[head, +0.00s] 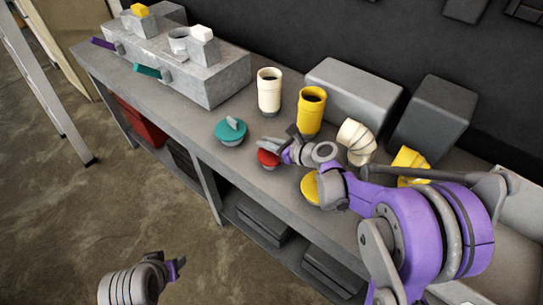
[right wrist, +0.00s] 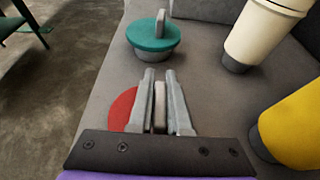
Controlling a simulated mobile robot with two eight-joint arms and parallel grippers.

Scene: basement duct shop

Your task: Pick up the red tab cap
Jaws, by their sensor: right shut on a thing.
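The red tab cap (head: 268,158) is a round red disc at the workbench's front side, partly covered by my right gripper (head: 283,146). In the right wrist view the red cap (right wrist: 121,107) shows to the left of the fingers, and the fingers of my right gripper (right wrist: 161,76) are closed on its upright light tab (right wrist: 160,112). I cannot tell whether the cap touches the bench or is slightly raised. My left gripper (head: 179,268) is low at the bottom left, over the floor and away from the bench; its opening is unclear.
A teal tab cap (head: 230,133) stands beside the red one, and a yellow cap (head: 310,188) lies partly behind my right arm. Cream (head: 269,92) and yellow (head: 311,112) cylinders, elbows (head: 356,141) and grey boxes (head: 353,90) crowd the bench's back. A grey block fixture (head: 215,85) stands far left.

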